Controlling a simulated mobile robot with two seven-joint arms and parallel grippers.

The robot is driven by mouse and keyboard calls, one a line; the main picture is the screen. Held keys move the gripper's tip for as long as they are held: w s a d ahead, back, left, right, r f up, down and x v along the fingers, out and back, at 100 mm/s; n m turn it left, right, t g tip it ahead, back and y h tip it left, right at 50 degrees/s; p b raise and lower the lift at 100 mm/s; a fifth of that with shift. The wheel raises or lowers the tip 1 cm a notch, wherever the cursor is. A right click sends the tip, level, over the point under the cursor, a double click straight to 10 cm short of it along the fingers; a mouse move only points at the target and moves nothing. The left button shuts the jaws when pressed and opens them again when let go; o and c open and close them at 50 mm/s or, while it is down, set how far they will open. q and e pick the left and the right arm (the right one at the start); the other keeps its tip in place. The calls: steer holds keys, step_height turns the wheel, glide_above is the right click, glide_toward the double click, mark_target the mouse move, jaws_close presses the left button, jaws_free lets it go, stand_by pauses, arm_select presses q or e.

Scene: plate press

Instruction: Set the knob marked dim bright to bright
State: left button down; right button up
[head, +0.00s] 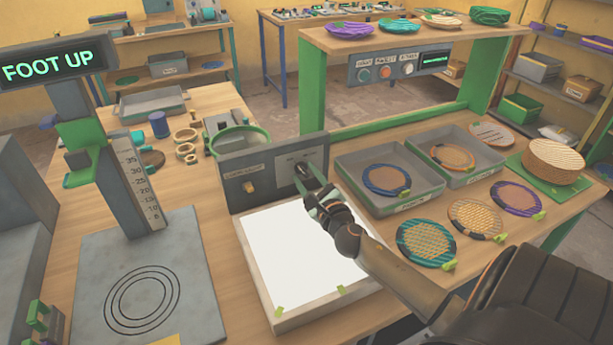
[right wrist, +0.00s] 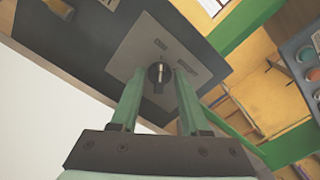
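The dark round knob (head: 302,170) is on a pale plate on the upright grey panel behind the white light pad. In the right wrist view the knob (right wrist: 158,75) has a pale pointer line toward the "DIM" label; the "BRIGHT" label is to the right of it. My right gripper (head: 306,181) reaches the panel. Its two green fingers (right wrist: 160,82) stand on either side of the knob, apart, with visible gaps between them and the knob. My left gripper is not in view.
A second, yellowish knob (head: 249,187) is on the same panel to the left. The white light pad (head: 290,250) lies below my right gripper. Grey trays (head: 362,205) and round woven plates (head: 427,243) lie to the right. A foot gauge (head: 140,185) stands at the left.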

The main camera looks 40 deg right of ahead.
jaws_close()
stand_by(0.3)
steer(key=shift+m, duration=0.3)
steer(key=m, duration=0.2)
steer(key=shift+d+m, duration=0.1)
steer(key=shift+m, duration=0.2)
steer(key=m, duration=0.3)
steer(key=shift+s+m+p, duration=0.1)
steer(key=shift+m+p, duration=0.2)
steer(key=shift+m, duration=0.1)
steer(key=m, duration=0.4)
steer(key=shift+d, duration=0.2)
steer(key=shift+m, duration=1.4)
